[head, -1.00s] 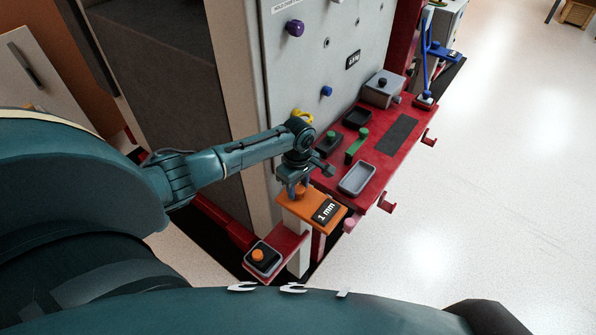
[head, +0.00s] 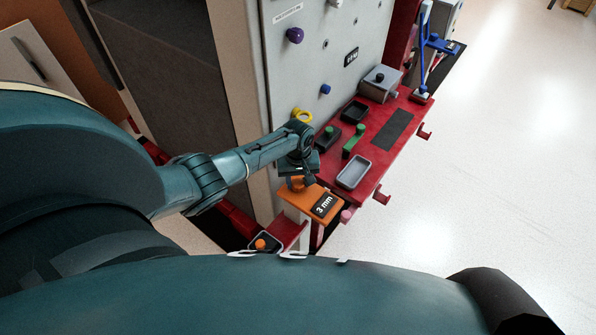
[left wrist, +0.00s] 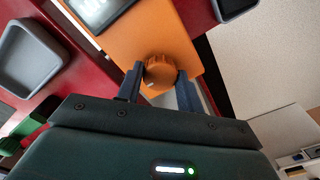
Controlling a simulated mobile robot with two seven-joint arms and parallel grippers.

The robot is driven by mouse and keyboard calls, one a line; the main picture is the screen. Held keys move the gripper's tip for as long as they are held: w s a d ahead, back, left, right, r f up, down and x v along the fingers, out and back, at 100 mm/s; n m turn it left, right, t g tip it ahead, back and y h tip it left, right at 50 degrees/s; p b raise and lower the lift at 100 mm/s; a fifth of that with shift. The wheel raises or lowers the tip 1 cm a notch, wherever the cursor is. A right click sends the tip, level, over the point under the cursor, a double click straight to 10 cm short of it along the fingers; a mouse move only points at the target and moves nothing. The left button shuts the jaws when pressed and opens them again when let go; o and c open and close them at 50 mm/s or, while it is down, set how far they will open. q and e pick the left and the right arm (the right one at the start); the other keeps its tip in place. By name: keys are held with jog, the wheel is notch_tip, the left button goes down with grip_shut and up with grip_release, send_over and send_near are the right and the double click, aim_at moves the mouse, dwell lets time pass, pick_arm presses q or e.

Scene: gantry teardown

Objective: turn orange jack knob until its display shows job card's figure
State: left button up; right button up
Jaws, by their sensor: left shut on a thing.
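The orange jack (head: 300,203) stands at the near corner of the red bench, with a black display (head: 325,206) that reads "3 mm". Its round orange knob (left wrist: 159,73) sits between the two dark fingers of my left gripper (left wrist: 160,84) in the left wrist view. My left gripper (head: 298,184) is shut on the knob from above; in the head view it hides much of the knob. The display's edge shows at the top of the left wrist view, with its figure cut off. No job card figure can be read. My right gripper is not in view.
The red bench (head: 376,158) holds a grey tray (head: 354,171), a green handle (head: 354,141) and a black tray (head: 355,110). A grey panel with a purple knob (head: 295,35) and a yellow ring (head: 303,115) rises behind. An orange button (head: 261,244) sits low at the front. Open floor lies right.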

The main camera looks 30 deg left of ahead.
pick_arm(q)
jog(key=shift+s+d+m, duration=0.1)
jog(key=shift+m, duration=0.6)
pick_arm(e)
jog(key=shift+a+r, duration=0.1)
pick_arm(q)
jog(key=shift+m, duration=0.3)
jog(key=o, duration=1)
jog(key=shift+r, duration=0.15)
notch_tip(320, 180, up, 4)
jog(key=shift+f+p, duration=0.1)
jog(key=shift+p, duration=0.9)
notch_tip(320, 180, up, 9)
jog(key=p, duration=0.1)
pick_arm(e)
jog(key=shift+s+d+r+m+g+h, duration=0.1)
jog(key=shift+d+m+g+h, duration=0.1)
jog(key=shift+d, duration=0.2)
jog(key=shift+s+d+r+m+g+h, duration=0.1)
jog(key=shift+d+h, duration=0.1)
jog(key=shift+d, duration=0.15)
